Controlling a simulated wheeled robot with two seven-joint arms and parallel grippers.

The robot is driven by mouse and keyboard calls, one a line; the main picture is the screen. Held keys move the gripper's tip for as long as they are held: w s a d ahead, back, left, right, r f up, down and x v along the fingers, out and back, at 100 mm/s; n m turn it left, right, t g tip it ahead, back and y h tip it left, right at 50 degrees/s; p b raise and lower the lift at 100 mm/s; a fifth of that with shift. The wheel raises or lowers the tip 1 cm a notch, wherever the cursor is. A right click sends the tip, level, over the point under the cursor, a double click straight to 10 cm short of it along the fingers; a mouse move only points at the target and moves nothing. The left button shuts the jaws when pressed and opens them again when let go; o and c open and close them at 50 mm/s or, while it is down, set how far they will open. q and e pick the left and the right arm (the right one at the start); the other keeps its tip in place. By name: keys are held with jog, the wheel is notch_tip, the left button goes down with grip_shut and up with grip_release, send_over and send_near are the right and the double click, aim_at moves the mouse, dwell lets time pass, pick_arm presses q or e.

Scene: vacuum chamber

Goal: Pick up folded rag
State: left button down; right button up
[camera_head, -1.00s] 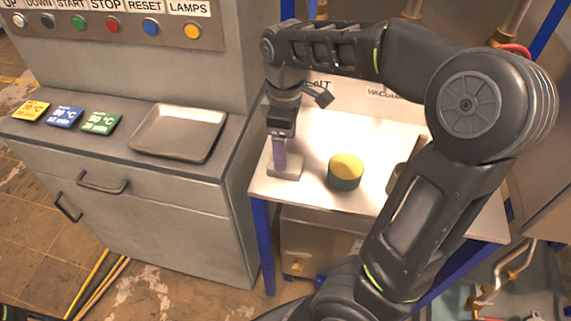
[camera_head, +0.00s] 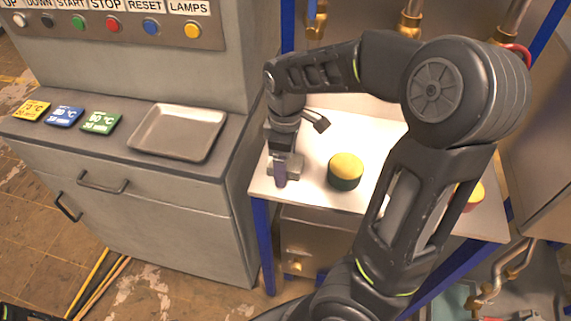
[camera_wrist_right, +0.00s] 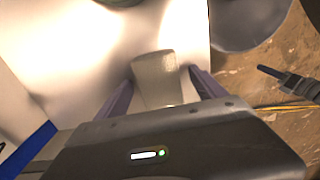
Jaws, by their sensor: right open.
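The folded rag (camera_head: 294,163) is a small grey-beige pad on the white table near its left edge. My right gripper (camera_head: 280,180) is at the rag, with its fingers pointing down and hiding part of it. In the right wrist view, the rag (camera_wrist_right: 156,78) lies between the two spread purple-grey fingers (camera_wrist_right: 160,95) of the open gripper. Gaps show beside the rag, and I cannot tell whether either finger touches it.
A round yellow-topped, dark green item (camera_head: 345,172) stands just right of the gripper. Another yellow-topped item (camera_head: 475,196) is partly hidden behind my right arm. A grey cabinet with an empty metal tray (camera_head: 178,133) and coloured cards (camera_head: 65,116) stands left, across a narrow gap.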

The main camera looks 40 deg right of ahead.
jog(key=shift+c, duration=0.4)
jog(key=c, duration=1.4)
